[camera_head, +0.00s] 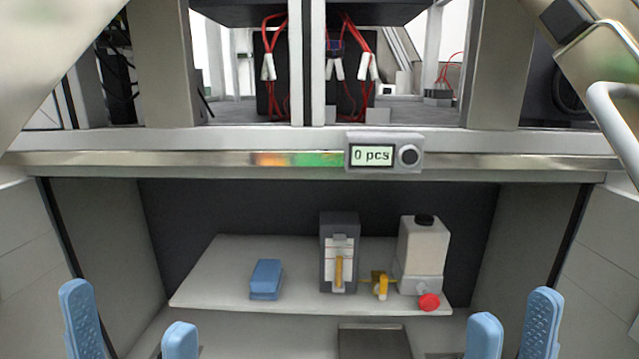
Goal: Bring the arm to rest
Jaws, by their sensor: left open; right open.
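My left gripper (130,328) is at the lower left of the head view. Its two blue fingertips stand apart with nothing between them. My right gripper (512,328) is at the lower right, also with two blue fingertips apart and empty. Both point up in the picture, in front of the cell opening, and touch nothing that I can see. The rest of both grippers is cut off by the bottom edge.
A white shelf (215,285) inside the cell carries a blue block (265,279), a dark dispenser (327,255), a yellow part (380,284), and a white container (422,245) with a red knob (429,302). A counter reading "0 pcs" (371,155) sits on the crossbar above.

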